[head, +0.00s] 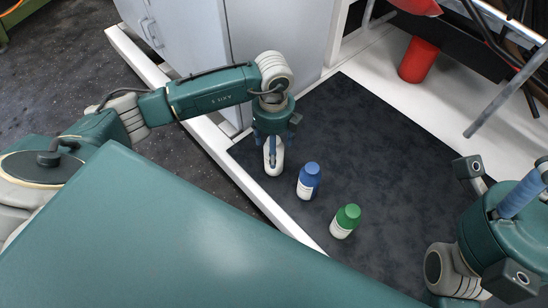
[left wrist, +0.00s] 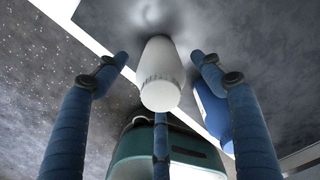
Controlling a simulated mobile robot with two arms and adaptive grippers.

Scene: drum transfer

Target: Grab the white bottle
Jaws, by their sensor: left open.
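The white bottle (head: 274,160) stands upright on the dark mat (head: 390,140), directly below my left gripper (head: 272,138). In the left wrist view the white bottle (left wrist: 160,75) sits between the spread blue fingers of my left gripper (left wrist: 160,58). Gaps show between the bottle and the two side fingers. The third finger is at the bottom of that view, and I cannot tell whether it touches the bottle. My right gripper (head: 505,222) is at the lower right of the head view, away from the bottles, only partly in frame, and its fingers are mostly hidden.
A blue bottle (head: 309,181) stands just right of the white one and shows close beside the right finger in the left wrist view (left wrist: 212,112). A green-capped bottle (head: 345,221) stands nearer. A red container (head: 418,60) is at the back. The mat's middle is clear.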

